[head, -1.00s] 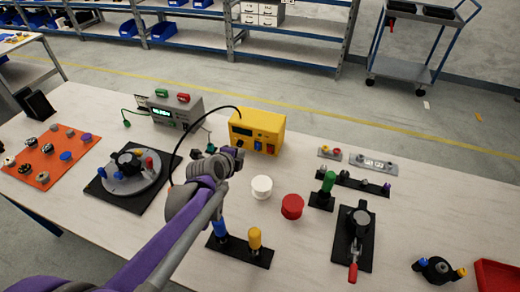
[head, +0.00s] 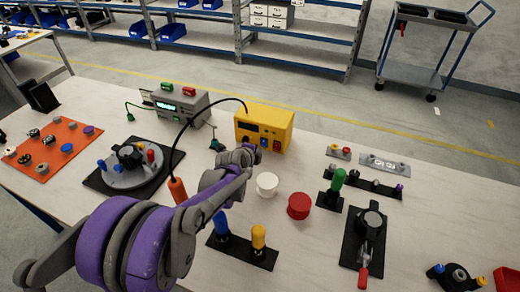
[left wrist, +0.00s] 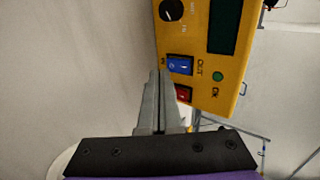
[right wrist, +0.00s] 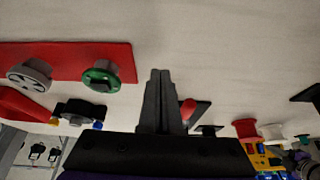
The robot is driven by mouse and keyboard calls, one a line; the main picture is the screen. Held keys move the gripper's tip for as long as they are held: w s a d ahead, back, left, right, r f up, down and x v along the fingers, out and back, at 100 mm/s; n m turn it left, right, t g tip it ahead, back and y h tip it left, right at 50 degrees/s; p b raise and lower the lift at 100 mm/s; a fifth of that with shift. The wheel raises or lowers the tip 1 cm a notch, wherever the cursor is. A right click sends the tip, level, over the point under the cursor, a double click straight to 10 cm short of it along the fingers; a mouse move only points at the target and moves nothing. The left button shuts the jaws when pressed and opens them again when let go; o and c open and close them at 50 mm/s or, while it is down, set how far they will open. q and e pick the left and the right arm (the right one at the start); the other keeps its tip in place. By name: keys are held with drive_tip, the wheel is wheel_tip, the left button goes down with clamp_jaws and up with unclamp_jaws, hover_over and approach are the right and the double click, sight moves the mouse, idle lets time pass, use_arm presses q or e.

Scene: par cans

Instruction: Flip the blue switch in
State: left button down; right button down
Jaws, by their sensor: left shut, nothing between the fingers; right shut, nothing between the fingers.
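The yellow box (head: 268,117) stands on the table toward the back, with a switch panel on its front. In the left wrist view its blue switch (left wrist: 180,65) sits above a red switch (left wrist: 183,94), close to a green "OK" lamp (left wrist: 217,77). "IN" and "OUT" labels flank the blue switch. My left gripper (left wrist: 160,75) is shut and empty, its tips just beside the blue switch; I cannot tell if they touch. In the head view the left gripper (head: 246,154) is at the box's front left. My right gripper (right wrist: 160,74) is shut and empty, away from the box.
An orange-handled tool on a black cable (head: 177,189) is left of my left arm. A grey meter (head: 180,106) stands behind left.

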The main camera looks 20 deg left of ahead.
sight(264, 143)
use_arm(q)
drive_tip(key=shift+w+f, duration=0.15)
drive_tip(key=shift+w, duration=1.05)
drive_tip(key=shift+w+a+f+t, duration=0.1)
drive_tip(key=shift+w+f+t, duration=0.1)
drive_tip(key=shift+t, duration=0.3)
use_arm(e)
drive_tip(key=shift+s+f, duration=0.1)
drive_tip(key=shift+f, duration=0.15)
drive_tip(key=shift+s+r, duration=0.1)
drive_tip(key=shift+r, duration=0.05)
use_arm(q)
drive_tip(key=shift+s, duration=0.1)
use_arm(e)
drive_tip(key=shift+s+d+r, duration=0.1)
drive_tip(key=shift+r, duration=0.1)
use_arm(q)
drive_tip(key=shift+f, duration=0.15)
